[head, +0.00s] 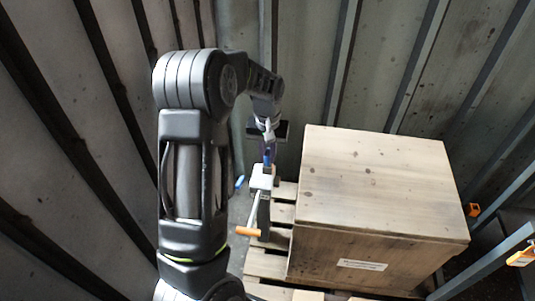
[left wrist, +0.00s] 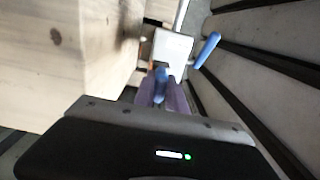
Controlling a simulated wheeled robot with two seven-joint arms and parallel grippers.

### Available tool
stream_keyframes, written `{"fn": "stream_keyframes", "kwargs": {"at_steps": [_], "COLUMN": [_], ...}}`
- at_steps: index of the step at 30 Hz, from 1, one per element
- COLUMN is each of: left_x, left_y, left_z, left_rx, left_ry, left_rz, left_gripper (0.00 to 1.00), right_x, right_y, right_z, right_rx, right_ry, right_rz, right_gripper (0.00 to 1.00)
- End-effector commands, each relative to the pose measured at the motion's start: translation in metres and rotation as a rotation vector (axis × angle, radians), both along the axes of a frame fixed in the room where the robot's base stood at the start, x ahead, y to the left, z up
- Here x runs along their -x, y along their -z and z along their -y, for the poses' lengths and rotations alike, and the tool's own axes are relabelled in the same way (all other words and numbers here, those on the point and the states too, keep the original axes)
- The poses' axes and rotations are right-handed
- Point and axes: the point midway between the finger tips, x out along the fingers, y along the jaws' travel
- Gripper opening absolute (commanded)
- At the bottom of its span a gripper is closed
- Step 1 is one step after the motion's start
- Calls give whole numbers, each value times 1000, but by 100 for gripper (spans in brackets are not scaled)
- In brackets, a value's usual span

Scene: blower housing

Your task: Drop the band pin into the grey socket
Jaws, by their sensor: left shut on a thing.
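My left gripper (head: 268,150) points down beside the wooden crate and is shut on a blue pin, which I take for the band pin (head: 268,159). In the left wrist view the pin (left wrist: 161,84) shows between the purple-looking fingers (left wrist: 164,92). A pale grey block on a post, likely the grey socket (head: 262,178), is just below the pin in the head view. It also shows just beyond the fingertips in the left wrist view (left wrist: 172,47). I cannot tell whether the pin touches it, and no hole is visible. My right gripper is not in view.
A large wooden crate (head: 380,185) stands close on the right, on a slatted pallet (head: 282,215). A rod with an orange handle (head: 248,231) and a blue handle (left wrist: 207,50) stick out near the block. Corrugated metal walls (head: 300,60) enclose the space.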

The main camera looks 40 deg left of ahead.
Motion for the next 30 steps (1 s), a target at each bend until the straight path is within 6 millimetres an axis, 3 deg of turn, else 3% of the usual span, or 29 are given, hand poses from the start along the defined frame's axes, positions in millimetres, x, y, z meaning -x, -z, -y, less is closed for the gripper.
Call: {"fn": "stream_keyframes", "kwargs": {"at_steps": [10, 11, 19, 30], "left_x": [0, 0, 0, 0], "left_y": [1, 1, 1, -3], "left_z": [0, 0, 0, 0], "left_rx": [0, 0, 0, 0], "left_ry": [0, 0, 0, 0], "left_rz": [0, 0, 0, 1], "left_gripper": [0, 18, 40, 41], "right_x": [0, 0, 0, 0], "right_y": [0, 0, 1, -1], "right_z": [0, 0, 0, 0], "right_rx": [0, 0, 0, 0], "right_ry": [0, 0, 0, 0], "right_rz": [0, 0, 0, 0], "right_gripper": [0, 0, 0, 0]}}
